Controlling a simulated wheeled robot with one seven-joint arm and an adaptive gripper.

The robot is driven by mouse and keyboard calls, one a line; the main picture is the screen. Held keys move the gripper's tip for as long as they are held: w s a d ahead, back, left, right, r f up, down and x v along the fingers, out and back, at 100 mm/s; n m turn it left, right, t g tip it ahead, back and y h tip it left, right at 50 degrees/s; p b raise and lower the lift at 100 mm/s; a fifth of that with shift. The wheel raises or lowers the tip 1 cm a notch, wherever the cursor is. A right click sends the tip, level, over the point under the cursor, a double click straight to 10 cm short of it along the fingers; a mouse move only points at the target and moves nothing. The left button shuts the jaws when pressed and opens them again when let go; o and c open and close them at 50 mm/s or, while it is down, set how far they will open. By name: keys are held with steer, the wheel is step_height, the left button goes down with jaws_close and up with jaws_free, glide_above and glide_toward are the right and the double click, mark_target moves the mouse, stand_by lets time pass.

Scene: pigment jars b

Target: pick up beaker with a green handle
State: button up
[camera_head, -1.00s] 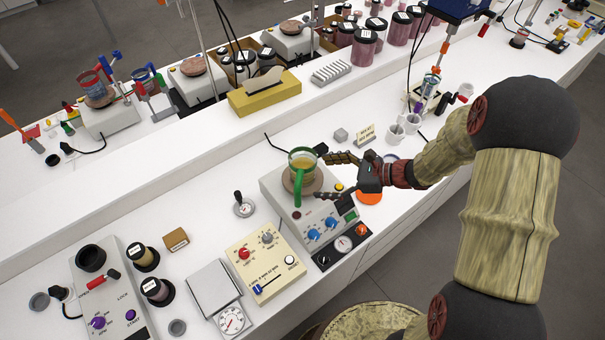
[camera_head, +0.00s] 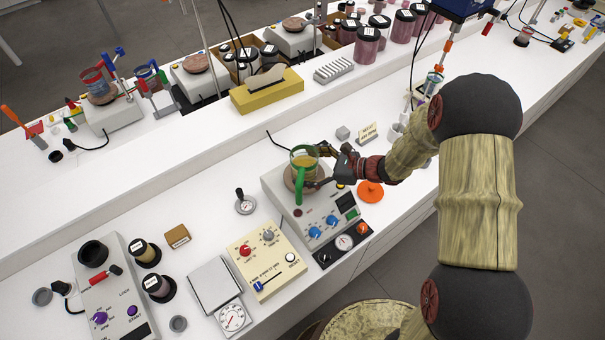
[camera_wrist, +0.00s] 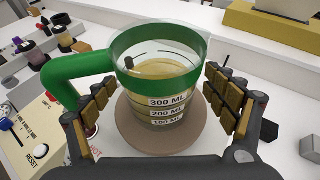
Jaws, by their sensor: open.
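The beaker (camera_head: 304,162) has a green rim and green handle and holds a yellowish liquid. It stands upright on a round brown plate on a grey control box (camera_head: 275,187). In the wrist view the beaker (camera_wrist: 160,88) fills the middle, with volume marks facing me and its green handle (camera_wrist: 70,75) out to the left. My gripper (camera_head: 322,166) is at the beaker's right side. In the wrist view my gripper (camera_wrist: 160,112) is open, with one padded finger on each side of the beaker. A small gap shows at the right finger; contact on the left is unclear.
A cream control box (camera_head: 265,255) and a scale (camera_head: 215,285) stand to the front left. An orange disc (camera_head: 370,191) lies to the right of the grey box. A yellow block (camera_head: 267,92) sits on the raised shelf behind.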

steer(key=shift+c, duration=0.4)
steer(key=c, duration=1.5)
steer(key=shift+r, duration=0.1)
steer(key=shift+c, duration=0.6)
